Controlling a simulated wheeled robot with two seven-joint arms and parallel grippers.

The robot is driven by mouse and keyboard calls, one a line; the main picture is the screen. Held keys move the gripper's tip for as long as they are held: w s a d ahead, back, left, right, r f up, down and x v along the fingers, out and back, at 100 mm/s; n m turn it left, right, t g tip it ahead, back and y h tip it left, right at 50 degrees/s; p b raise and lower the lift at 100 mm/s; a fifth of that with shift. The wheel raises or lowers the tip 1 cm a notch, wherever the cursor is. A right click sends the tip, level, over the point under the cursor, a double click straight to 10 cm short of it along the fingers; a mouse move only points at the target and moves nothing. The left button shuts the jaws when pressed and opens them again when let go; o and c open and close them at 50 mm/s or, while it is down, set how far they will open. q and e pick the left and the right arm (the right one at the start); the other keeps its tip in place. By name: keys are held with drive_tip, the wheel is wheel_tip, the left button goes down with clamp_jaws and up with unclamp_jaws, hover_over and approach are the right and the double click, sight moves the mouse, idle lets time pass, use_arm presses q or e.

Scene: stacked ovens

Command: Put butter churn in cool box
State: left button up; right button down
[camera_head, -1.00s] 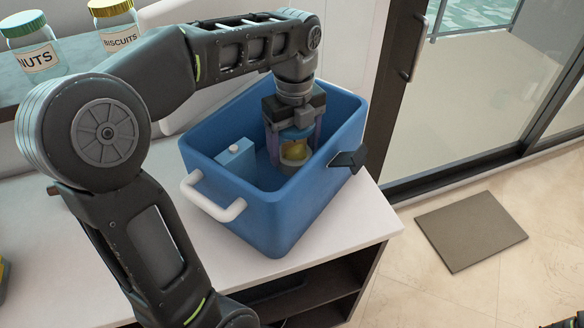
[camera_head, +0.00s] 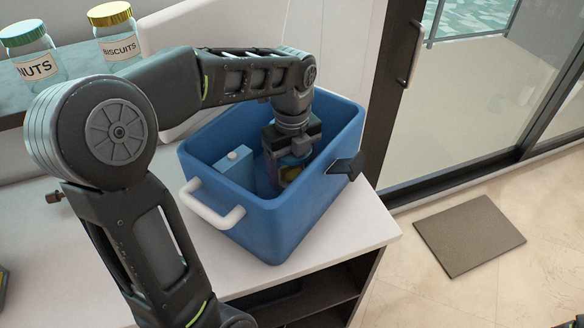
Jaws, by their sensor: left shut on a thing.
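The blue cool box (camera_head: 285,232) stands open on the white counter, with a white handle on its near left side. My left gripper (camera_head: 287,168) reaches down inside it, toward the right part of the interior, and is shut on the butter churn (camera_head: 291,174).
A light blue carton (camera_head: 236,165) with a white cap stands inside the box at the left. Two labelled jars, nuts (camera_head: 36,62) and biscuits (camera_head: 118,42), stand on the shelf at the back left. A dark latch (camera_head: 346,166) sticks out at the box's right side.

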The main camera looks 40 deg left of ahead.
use_arm(q)
drive_tip(key=shift+f+b, duration=0.4)
drive_tip(key=shift+f, duration=0.1)
drive_tip(key=o, duration=2)
